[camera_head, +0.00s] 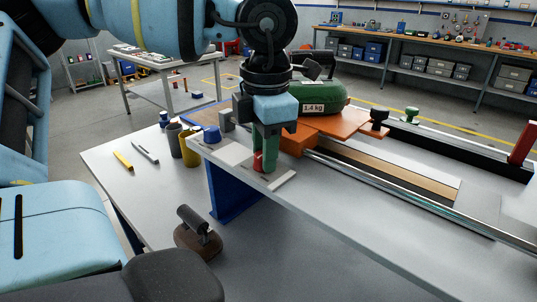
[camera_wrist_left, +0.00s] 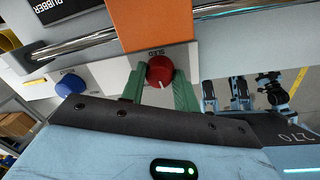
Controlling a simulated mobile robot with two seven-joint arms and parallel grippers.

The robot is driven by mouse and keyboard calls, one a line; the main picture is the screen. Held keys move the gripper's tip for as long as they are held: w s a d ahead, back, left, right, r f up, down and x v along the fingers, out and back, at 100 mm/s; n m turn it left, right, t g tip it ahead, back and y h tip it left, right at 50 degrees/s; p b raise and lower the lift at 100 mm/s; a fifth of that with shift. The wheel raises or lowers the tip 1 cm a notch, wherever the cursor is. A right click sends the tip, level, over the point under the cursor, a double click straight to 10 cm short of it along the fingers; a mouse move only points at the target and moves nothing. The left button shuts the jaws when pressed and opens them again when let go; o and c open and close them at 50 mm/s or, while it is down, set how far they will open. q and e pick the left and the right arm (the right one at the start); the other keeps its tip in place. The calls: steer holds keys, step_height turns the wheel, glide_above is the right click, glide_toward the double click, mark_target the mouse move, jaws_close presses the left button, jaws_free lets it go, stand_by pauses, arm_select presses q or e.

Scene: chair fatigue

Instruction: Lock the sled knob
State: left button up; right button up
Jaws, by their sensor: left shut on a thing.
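The red sled knob (camera_wrist_left: 160,71) sits on a pale plate under the label "SLED" in the left wrist view, its white mark pointing down. My left gripper (camera_wrist_left: 160,90) has its green fingers on both sides of the knob and is shut on it. In the head view my left gripper (camera_head: 265,162) reaches down to the bench's front rail, with a bit of the red knob (camera_head: 258,161) showing at the fingers. The orange sled (camera_head: 335,124) lies just behind, carrying a green weight marked 1.4 kg (camera_head: 322,97). My right gripper is not in view.
A blue knob (camera_head: 211,134) stands left of the gripper; it also shows in the left wrist view (camera_wrist_left: 70,85). A yellow cup (camera_head: 190,147), pens and a brown block with a handle (camera_head: 198,236) are on the table. Steel rails run right from the sled.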

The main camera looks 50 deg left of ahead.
arm_select(q)
steer(key=m+b, duration=0.1)
steer(key=m, duration=0.4)
steer(key=shift+m, duration=0.3)
steer(key=m, duration=0.3)
steer(key=shift+t+b, duration=0.3)
steer(key=shift+b, duration=0.1)
steer(key=shift+m+h, duration=0.3)
steer(key=shift+m, duration=0.6)
steer(key=o, duration=1)
steer(key=shift+c, duration=0.2)
steer(key=shift+s, duration=0.1)
